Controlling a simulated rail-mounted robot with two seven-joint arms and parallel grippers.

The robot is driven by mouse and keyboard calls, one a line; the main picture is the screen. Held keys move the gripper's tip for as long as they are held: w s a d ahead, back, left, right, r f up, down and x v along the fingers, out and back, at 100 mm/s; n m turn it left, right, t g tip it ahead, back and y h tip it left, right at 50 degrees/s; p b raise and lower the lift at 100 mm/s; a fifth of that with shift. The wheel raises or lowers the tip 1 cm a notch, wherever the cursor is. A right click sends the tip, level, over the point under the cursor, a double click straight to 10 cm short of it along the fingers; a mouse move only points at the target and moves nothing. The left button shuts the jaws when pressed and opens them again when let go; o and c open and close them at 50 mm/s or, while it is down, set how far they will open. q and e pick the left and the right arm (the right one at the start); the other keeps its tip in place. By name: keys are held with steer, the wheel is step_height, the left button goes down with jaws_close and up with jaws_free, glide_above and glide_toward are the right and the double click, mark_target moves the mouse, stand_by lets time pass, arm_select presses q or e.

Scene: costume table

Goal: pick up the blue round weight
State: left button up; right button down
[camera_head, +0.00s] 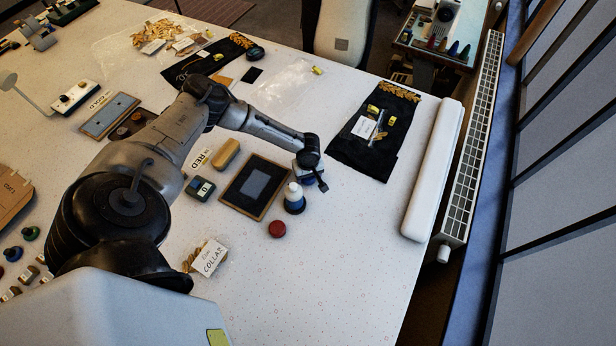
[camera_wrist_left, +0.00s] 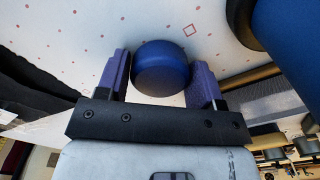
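My left gripper (camera_head: 316,184) reaches down onto the table to the right of a dark framed pad. In the left wrist view the blue round weight (camera_wrist_left: 162,66) lies between the two purple fingers of this gripper (camera_wrist_left: 160,88). The fingers stand apart, one on each side of the weight; I cannot tell whether they touch it. In the head view I cannot make the weight out clearly behind the gripper. My right gripper is in neither view.
A white-topped bottle with a dark blue base (camera_head: 294,199) stands close by the gripper. A red round weight (camera_head: 277,229) lies in front of it. The framed pad (camera_head: 234,201) is to the left, a black cloth (camera_head: 373,155) to the right. The table's front right is clear.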

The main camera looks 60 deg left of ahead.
arm_select(q)
steer(key=c, duration=0.7)
steer(key=shift+r, duration=0.1)
